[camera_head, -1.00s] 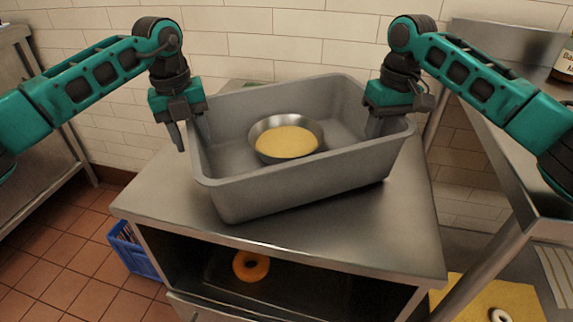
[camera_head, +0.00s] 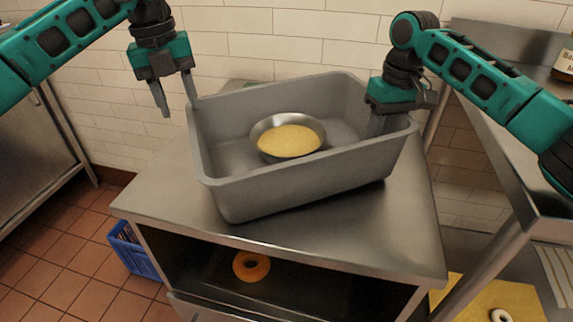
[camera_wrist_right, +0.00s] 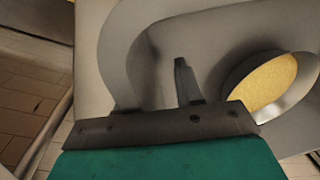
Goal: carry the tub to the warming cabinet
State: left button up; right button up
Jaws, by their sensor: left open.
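The grey tub (camera_head: 300,188) rests slightly askew on top of a steel cabinet (camera_head: 285,240). A metal bowl with yellow contents (camera_head: 289,138) sits inside it. The bowl also shows in the right wrist view (camera_wrist_right: 270,85). My left gripper (camera_head: 178,108) is open and empty, above and left of the tub's left wall, clear of it. My right gripper (camera_head: 378,124) is at the tub's right wall, with one finger down inside the tub. The other finger is hidden, so I cannot tell whether it is shut on the wall.
The cabinet has an open front compartment with an orange ring (camera_head: 251,266) inside. A blue crate (camera_head: 132,250) stands on the floor at left. A steel counter with a jar (camera_head: 563,62) is at right. A yellow board (camera_head: 490,298) lies lower right. A tiled wall is close behind.

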notch_tip(320, 180, up, 8)
jog(key=shift+d+f, duration=0.15)
jog(key=shift+f, duration=0.1)
dwell(0.5)
